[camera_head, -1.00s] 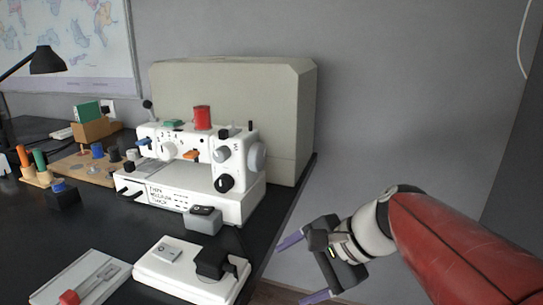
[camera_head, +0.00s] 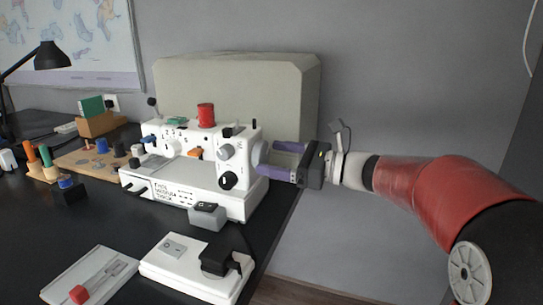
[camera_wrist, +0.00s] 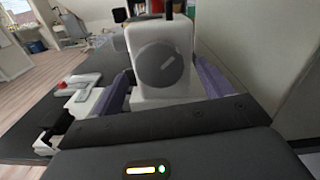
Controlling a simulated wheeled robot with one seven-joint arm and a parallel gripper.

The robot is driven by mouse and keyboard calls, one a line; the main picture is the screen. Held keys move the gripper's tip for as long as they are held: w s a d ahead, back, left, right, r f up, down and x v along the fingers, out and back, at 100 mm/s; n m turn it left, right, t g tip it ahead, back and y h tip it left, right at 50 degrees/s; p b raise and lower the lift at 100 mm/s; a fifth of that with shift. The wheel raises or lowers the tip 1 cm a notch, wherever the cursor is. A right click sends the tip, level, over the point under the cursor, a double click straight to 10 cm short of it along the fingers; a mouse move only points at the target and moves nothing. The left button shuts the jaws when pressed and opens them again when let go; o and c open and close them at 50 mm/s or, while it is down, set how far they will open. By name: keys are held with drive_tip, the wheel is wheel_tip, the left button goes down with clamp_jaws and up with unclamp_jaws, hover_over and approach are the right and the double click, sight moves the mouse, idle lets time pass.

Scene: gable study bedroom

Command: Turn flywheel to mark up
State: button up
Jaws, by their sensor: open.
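The flywheel (camera_wrist: 153,72) is a grey disc on the right end of the white sewing machine. In the wrist view its short white mark (camera_wrist: 168,62) lies right of the disc's centre, slanting toward the upper right. In the head view the flywheel (camera_head: 257,155) shows edge-on, partly covered by my fingers. My gripper (camera_head: 268,159) is open, with its purple fingers pointing at the machine's end. In the wrist view the fingers (camera_wrist: 164,82) stand left and right of the flywheel, apart from it as far as I can tell.
A beige case (camera_head: 300,95) stands behind the machine. A white pedal unit (camera_head: 190,277) with a black plug lies in front, beside a white plate with a red knob (camera_head: 79,294). A grey box (camera_head: 208,217) sits before the machine. The space right of the desk is free.

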drive_tip(key=shift+w+a, duration=0.25)
drive_tip(key=shift+a, duration=0.45)
drive_tip(key=c, duration=1)
drive_tip(key=shift+n+b, duration=0.3)
drive_tip(key=n+b, duration=0.2)
drive_tip(key=b, duration=0.1)
drive_tip(key=n+b, duration=0.1)
drive_tip(key=n, duration=0.1)
drive_tip(key=shift+f+b, duration=0.25)
drive_tip(key=shift+b, duration=0.05)
drive_tip(key=n+b, duration=0.3)
drive_tip(key=shift+r+n+b, duration=0.2)
drive_tip(key=shift+n+b, duration=0.6)
drive_tip(key=shift+n, duration=0.2)
